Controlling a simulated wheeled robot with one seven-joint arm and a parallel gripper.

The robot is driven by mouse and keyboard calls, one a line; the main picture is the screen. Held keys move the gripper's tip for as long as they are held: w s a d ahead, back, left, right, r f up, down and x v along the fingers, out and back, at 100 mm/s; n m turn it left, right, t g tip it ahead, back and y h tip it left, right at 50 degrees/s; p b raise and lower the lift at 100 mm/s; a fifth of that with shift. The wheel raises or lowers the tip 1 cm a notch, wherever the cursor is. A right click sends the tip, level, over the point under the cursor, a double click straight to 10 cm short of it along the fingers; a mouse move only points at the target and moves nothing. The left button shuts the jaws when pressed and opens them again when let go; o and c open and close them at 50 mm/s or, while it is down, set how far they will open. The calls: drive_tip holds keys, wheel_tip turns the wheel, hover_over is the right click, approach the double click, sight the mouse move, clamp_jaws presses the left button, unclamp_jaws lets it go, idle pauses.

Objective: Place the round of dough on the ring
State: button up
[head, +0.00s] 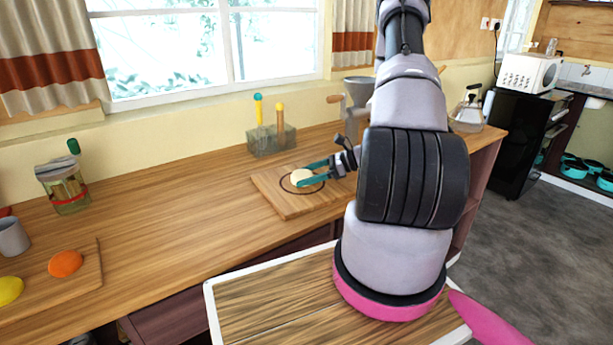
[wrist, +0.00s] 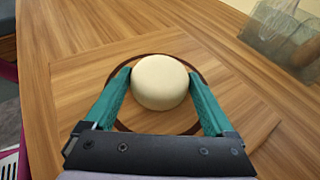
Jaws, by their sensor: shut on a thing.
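The round of dough (head: 301,177) is a pale, thick disc. It also shows in the wrist view (wrist: 160,82), between the two teal fingers of my gripper (head: 314,172). The fingers touch it on both sides. The ring (head: 284,187) is a dark circle marked on a wooden board (head: 293,206). In the wrist view the ring (wrist: 150,56) shows around the dough, which appears inside it. The near part of the ring is hidden by my gripper. I cannot tell whether the dough rests on the board or is just above it.
A glass holder (head: 271,141) with upright tools stands behind the board, and a grey grinder (head: 356,104) stands to its right. A jar (head: 64,188), a grey cup (head: 12,237) and another board with an orange piece (head: 66,264) are at left. The middle counter is clear.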

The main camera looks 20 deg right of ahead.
drive_tip(key=o, duration=1.1)
drive_tip(key=shift+f, duration=0.15)
drive_tip(key=shift+o, duration=0.2)
